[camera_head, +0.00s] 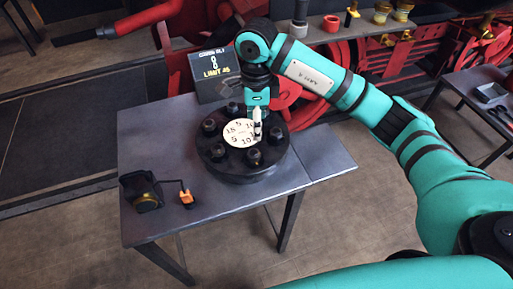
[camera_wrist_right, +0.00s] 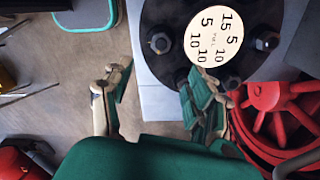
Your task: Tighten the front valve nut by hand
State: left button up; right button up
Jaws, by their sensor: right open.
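A round black valve flange (camera_head: 240,172) stands on the grey table, with a cream number dial (camera_head: 238,133) on top and several dark nuts around it. The nut nearest the head camera (camera_head: 254,157) is uncovered there. My right gripper (camera_head: 257,128) points down over the flange's back right part, beside the dial. In the right wrist view the gripper (camera_wrist_right: 153,78) is open with nothing between its fingers. One finger overlaps the flange edge, partly covering nuts there; the other is over the floor. Whether it touches a nut cannot be told. My left gripper is out of view.
A black block with a brass ring (camera_head: 140,190) and an orange piece (camera_head: 187,197) lie at the table's front left. Red wheels (camera_wrist_right: 275,110) are close by. The table's front right is clear.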

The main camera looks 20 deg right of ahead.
aim_at(257, 152)
notch_tip(257, 152, down, 12)
jog(key=p, duration=0.3)
jog(key=shift+c, duration=0.2)
jog(key=c, duration=1.1)
